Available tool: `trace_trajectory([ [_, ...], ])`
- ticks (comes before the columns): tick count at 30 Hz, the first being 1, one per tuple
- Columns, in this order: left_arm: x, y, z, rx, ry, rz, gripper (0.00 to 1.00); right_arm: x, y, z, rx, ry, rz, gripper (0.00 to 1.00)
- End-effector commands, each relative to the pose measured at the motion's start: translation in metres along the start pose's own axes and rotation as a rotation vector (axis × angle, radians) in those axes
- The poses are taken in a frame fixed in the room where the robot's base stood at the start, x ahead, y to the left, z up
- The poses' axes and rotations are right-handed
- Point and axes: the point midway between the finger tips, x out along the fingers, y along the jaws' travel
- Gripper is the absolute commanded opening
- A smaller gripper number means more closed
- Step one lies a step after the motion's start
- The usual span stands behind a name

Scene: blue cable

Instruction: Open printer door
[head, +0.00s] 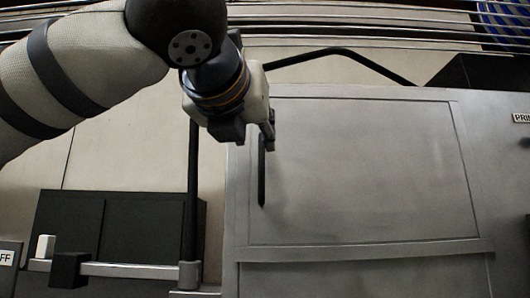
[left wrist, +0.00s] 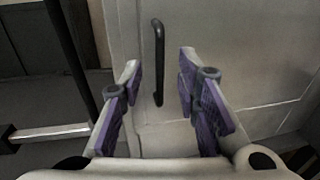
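The printer is a large grey box, and its door (head: 370,165) is a flat framed panel that looks shut. A black vertical bar handle (head: 262,180) is at the door's left side. In the left wrist view the handle (left wrist: 159,62) stands upright between the fingers in the picture. My left gripper (head: 268,130) is at the upper end of the handle in the head view and hides that end. In the left wrist view its purple-padded fingers (left wrist: 160,72) are apart, with gaps to the handle on both sides. Contact is not visible. My right gripper is not in view.
A black post (head: 193,190) stands left of the printer and joins a light horizontal rail (head: 130,271). A dark panel (head: 70,220) and a white knob (head: 45,246) are at lower left. A blue coil (head: 505,22) is at upper right. Thin rails cross the top.

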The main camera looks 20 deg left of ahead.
Motion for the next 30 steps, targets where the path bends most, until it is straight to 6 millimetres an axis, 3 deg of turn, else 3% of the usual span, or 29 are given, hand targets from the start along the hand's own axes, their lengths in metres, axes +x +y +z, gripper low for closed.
trace_trajectory([
  [4,0.039,0.000,-0.002,0.000,0.005,0.001,0.30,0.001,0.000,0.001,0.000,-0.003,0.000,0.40],
  [10,0.068,-0.001,0.000,0.001,0.000,-0.001,0.30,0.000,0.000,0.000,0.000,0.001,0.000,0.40],
  [19,0.073,-0.001,0.000,0.004,-0.002,0.000,0.30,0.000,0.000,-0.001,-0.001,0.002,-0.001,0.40],
  [20,0.073,-0.001,0.000,0.004,-0.002,0.000,0.28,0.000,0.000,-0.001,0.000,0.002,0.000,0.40],
  [24,0.073,-0.001,0.000,0.004,-0.001,0.000,0.00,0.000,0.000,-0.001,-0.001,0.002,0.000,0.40],
  [30,0.073,-0.001,0.000,0.004,-0.001,-0.001,0.00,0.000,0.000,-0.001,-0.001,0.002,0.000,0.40],
])
